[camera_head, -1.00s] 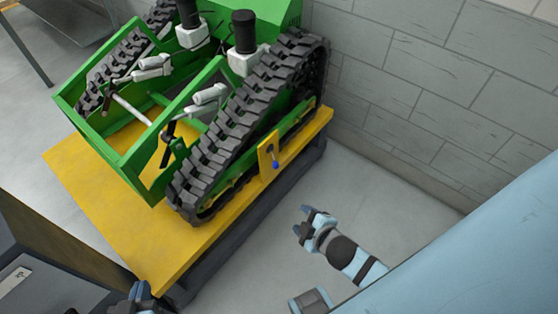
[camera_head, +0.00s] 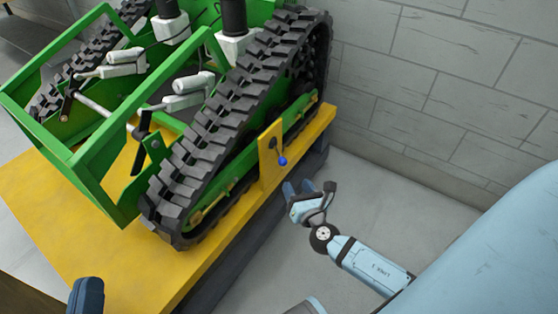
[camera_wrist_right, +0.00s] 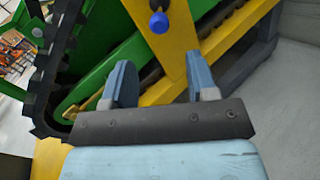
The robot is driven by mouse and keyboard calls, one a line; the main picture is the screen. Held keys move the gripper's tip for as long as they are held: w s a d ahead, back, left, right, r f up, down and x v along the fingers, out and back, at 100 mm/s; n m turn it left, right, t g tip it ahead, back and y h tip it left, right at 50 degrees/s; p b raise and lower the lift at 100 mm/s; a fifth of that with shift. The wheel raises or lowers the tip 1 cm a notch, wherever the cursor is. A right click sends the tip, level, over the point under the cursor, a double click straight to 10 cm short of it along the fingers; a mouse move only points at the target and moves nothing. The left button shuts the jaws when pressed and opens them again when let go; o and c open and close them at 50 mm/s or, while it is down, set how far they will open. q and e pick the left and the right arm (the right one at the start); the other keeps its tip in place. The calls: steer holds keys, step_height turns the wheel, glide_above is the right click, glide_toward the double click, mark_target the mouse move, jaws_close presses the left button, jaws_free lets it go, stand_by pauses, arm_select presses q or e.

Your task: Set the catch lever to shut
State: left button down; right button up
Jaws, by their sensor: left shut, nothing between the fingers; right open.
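The catch lever (camera_head: 280,154) is a short dark lever with a blue ball at its end, on a yellow upright plate (camera_head: 268,165) at the side of the yellow platform. It hangs down and slightly right in the head view. In the right wrist view the blue knob (camera_wrist_right: 158,22) sits ahead, above the gap between the fingers. My right gripper (camera_head: 296,188) is open and empty, just below and in front of the lever, apart from it; its fingers also show in the right wrist view (camera_wrist_right: 160,84). My left gripper (camera_head: 86,296) is shut and empty at the bottom left edge, partly cut off.
A green tracked carrier (camera_head: 110,172) with black tracks (camera_head: 225,120) stands on the yellow platform (camera_head: 60,215). A grey block wall (camera_head: 430,85) rises behind. The grey floor right of the platform is clear around my right arm.

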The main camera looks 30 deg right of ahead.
mark_target(280, 157)
steer(key=b+x, duration=0.1)
steer(key=x, duration=1.1)
steer(key=shift+w+r, duration=0.1)
steer(key=shift+w, duration=0.3)
steer(key=shift+c, duration=0.2)
jaws_close()
